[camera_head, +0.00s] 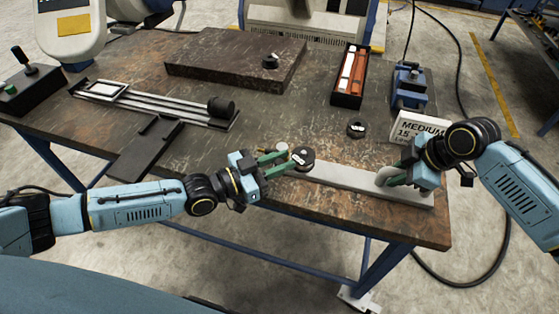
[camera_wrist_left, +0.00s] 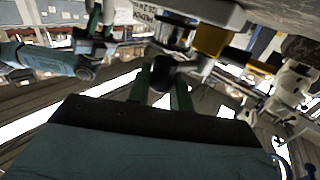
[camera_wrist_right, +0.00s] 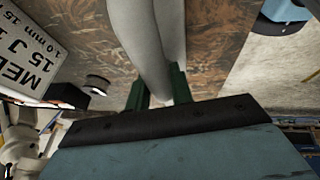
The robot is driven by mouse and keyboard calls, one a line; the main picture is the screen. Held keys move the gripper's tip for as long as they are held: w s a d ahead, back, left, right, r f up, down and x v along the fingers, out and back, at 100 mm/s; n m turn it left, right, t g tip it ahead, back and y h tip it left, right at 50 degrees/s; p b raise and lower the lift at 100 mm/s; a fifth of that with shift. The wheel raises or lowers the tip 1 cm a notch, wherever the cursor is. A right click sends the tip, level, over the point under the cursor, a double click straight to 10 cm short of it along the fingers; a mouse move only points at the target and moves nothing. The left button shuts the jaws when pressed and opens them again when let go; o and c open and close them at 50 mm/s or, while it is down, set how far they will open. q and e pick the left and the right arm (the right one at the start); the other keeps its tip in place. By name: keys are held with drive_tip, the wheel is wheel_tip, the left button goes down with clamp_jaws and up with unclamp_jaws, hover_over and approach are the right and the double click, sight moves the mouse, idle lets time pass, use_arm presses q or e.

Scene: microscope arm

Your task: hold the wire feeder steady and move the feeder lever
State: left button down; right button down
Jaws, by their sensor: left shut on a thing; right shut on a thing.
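A long grey bar-shaped piece (camera_head: 345,176), apparently the wire feeder, lies along the table's front edge, with a rounded grey upright at its right end. A black round knob (camera_head: 302,158) sits at its left end. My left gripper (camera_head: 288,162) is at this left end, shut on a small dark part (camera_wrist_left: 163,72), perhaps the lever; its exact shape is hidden. My right gripper (camera_head: 393,174) is shut on the grey upright, which also shows between the green fingers in the right wrist view (camera_wrist_right: 153,50).
A white MEDIUM box (camera_head: 420,127) stands just behind my right gripper. A black disc (camera_head: 356,130), a tray with red and white sticks (camera_head: 335,98), a blue device (camera_head: 410,95), a dark slab (camera_head: 215,62) and a rail assembly (camera_head: 165,107) occupy the table (camera_head: 235,150).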

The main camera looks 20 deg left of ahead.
use_arm(q)
drive_tip(key=shift+d+r+n+t+y, duration=0.1)
drive_tip(key=shift+d+n+t+y, duration=0.3)
drive_tip(key=shift+d+n+t, duration=0.1)
use_arm(e)
drive_tip(key=shift+r, duration=0.15)
use_arm(q)
drive_tip(key=shift+w+d+r+n+t+y, duration=0.1)
drive_tip(key=shift+d+n+t+y, duration=0.15)
drive_tip(key=shift+n+t+y, duration=0.3)
drive_tip(key=shift+w+d+r+n+t+y, duration=0.1)
drive_tip(key=shift+d+n+t+y, duration=0.2)
drive_tip(key=shift+y, duration=0.35)
use_arm(e)
drive_tip(key=shift+a, duration=0.15)
use_arm(q)
drive_tip(key=shift+a+f, duration=0.1)
drive_tip(key=shift+a, duration=0.05)
drive_tip(key=shift+a+n+y, duration=0.15)
drive_tip(key=shift+n+y, duration=0.1)
drive_tip(key=shift+y, duration=0.05)
drive_tip(key=c, duration=1.6)
unclamp_jaws()
drive_tip(key=shift+f, duration=0.1)
drive_tip(key=shift+a, duration=0.1)
drive_tip(key=shift+s+a+f, duration=0.1)
drive_tip(key=shift+s, duration=0.1)
drive_tip(key=v, duration=1.1)
drive_tip(key=shift+s+a, duration=0.1)
drive_tip(key=shift+s, duration=0.1)
